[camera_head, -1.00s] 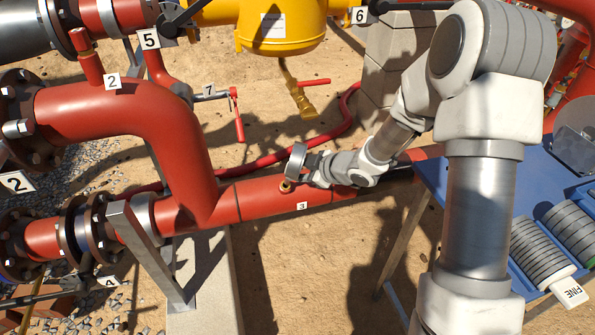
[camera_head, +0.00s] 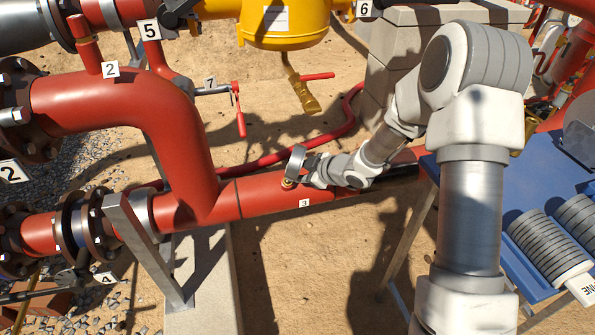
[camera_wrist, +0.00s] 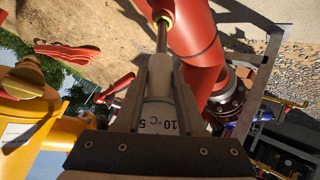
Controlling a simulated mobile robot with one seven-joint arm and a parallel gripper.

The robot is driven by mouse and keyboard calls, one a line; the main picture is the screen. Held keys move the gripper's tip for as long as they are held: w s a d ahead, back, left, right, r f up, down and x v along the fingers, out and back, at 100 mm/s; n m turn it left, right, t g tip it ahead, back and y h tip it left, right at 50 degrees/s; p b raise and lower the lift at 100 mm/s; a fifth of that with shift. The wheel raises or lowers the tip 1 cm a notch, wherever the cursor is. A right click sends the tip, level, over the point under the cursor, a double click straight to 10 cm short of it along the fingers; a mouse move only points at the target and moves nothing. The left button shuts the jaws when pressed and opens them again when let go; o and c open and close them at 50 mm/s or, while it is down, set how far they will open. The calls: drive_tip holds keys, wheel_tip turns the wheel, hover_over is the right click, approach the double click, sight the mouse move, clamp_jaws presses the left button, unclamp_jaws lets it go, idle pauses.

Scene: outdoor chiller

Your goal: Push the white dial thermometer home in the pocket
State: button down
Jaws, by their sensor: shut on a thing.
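The white dial thermometer is held in my gripper (camera_wrist: 162,64). In the wrist view its white dial face (camera_wrist: 158,118), with part of its scale readable, shows between the fingers. Its thin stem (camera_wrist: 162,42) reaches to the brass pocket (camera_wrist: 163,17) on the red pipe. In the head view the round grey-rimmed dial (camera_head: 296,162) sits close above the brass pocket (camera_head: 287,183), and my gripper (camera_head: 308,170) comes in from the right. The stem tip is hidden at the pocket; I cannot tell how deep it is.
The red pipe (camera_head: 265,196) carries label 3 below the pocket. A red-handled valve (camera_head: 238,108) and a yellow vessel (camera_head: 285,28) stand behind. A blue table (camera_head: 515,205) with grey ribbed pieces is at the right. Sandy ground lies in front of the pipe.

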drive_tip(key=shift+f, duration=0.1)
drive_tip(key=shift+w+a+f+b, duration=0.15)
drive_tip(key=shift+w+f+b, duration=0.35)
drive_tip(key=shift+f, duration=0.3)
drive_tip(key=shift+w+a+f+b, duration=0.15)
drive_tip(key=shift+w+f+b, duration=0.3)
drive_tip(key=shift+f, duration=0.3)
drive_tip(key=shift+w+f, duration=0.15)
drive_tip(key=shift+f, duration=0.15)
drive_tip(key=shift+w+a+f+b, duration=0.1)
drive_tip(key=shift+w+f+b, duration=0.2)
drive_tip(key=shift+f, duration=0.25)
drive_tip(key=shift+w+a+f+b, duration=0.1)
drive_tip(key=shift+w+f+b, duration=0.2)
drive_tip(key=shift+f, duration=0.25)
drive_tip(key=shift+c, duration=2.1)
unclamp_jaws()
drive_tip(key=shift+o, duration=0.3)
drive_tip(key=o, duration=0.4)
drive_tip(key=shift+c, duration=0.2)
drive_tip(key=p+v, duration=0.3)
drive_tip(key=v, duration=0.4)
drive_tip(key=shift+p, duration=0.35)
